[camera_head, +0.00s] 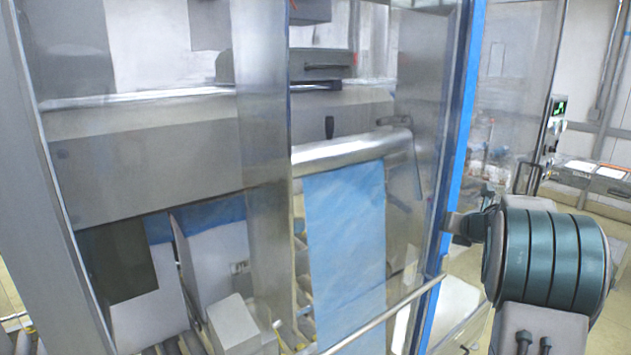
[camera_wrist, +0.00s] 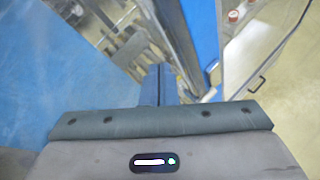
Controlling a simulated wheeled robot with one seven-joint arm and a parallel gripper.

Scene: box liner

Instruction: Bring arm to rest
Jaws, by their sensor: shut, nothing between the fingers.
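My arm shows at the right of the head view as a thick dark green banded joint (camera_head: 548,258) with a grey link below it. It stands in front of the blue upright edge of the machine; whether it touches that edge I cannot tell. My gripper (camera_wrist: 160,83) shows in the wrist view. Its two blue-grey fingers lie together, shut, with nothing between them. The fingers themselves are not clear in the head view.
The machine has clear panels, a metal roller (camera_head: 350,152) and a hanging blue film sheet (camera_head: 345,255). A blue upright (camera_head: 458,150) and a slanted metal bar (camera_head: 385,315) are close to my arm. A bench (camera_head: 590,180) stands at the back right, with yellowish floor nearby.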

